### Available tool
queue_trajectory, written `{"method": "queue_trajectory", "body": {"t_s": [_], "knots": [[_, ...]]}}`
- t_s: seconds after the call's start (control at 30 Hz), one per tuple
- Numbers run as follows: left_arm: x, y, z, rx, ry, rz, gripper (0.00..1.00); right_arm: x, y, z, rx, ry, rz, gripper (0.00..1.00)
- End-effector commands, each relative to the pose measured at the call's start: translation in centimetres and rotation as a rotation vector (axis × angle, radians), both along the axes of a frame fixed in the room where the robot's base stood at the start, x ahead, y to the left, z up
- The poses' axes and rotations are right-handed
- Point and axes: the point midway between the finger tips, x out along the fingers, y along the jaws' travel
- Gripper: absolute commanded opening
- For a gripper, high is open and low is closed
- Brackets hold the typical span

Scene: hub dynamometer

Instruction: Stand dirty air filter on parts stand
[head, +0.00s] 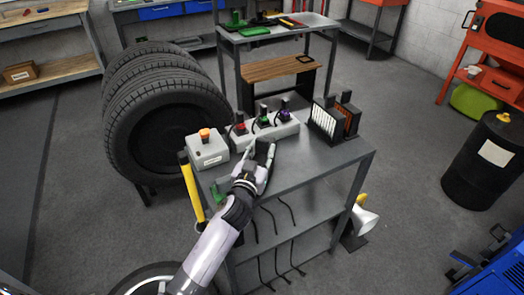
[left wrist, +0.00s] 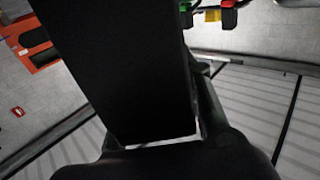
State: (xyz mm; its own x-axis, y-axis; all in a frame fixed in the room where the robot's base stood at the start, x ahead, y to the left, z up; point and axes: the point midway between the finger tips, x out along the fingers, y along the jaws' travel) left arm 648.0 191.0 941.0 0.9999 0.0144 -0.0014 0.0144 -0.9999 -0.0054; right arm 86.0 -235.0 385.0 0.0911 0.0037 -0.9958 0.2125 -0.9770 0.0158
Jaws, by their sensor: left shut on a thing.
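My left gripper (head: 263,152) is over the near left part of the grey metal table (head: 318,162), just in front of a light box. In the left wrist view it is shut on a large black slab (left wrist: 125,65), seen close up. I cannot tell what the slab is; in the head view it barely shows between the fingers. A brown pleated panel (head: 350,121) in a dark frame, which looks like the dirty air filter, stands upright at the table's back right. A white pleated panel (head: 323,121) stands beside it. My right gripper is out of view.
The light box (head: 285,131) carries red, green and purple parts with black tops. A grey box with an orange knob (head: 206,136) stands to its left. The table's right front is clear. Stacked tyres (head: 165,115) are at the left, a black drum (head: 485,160) at the right.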

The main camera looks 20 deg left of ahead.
Motion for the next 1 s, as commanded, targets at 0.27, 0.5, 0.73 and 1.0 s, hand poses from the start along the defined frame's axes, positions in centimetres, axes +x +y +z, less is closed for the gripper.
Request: {"method": "queue_trajectory", "body": {"t_s": [0.27,0.5,0.73,1.0], "knots": [[0.0,0.0,-0.2,0.0,0.0,0.0,0.39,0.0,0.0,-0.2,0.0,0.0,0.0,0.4],[0.0,0.0,-0.2,0.0,0.0,0.0,0.52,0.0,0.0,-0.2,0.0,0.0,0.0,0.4],[0.0,0.0,-0.1,0.0,0.0,0.0,0.52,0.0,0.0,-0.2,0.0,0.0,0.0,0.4],[-2.5,0.0,-0.2,0.0,0.001,-0.001,0.52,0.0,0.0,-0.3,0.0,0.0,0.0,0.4]]}}
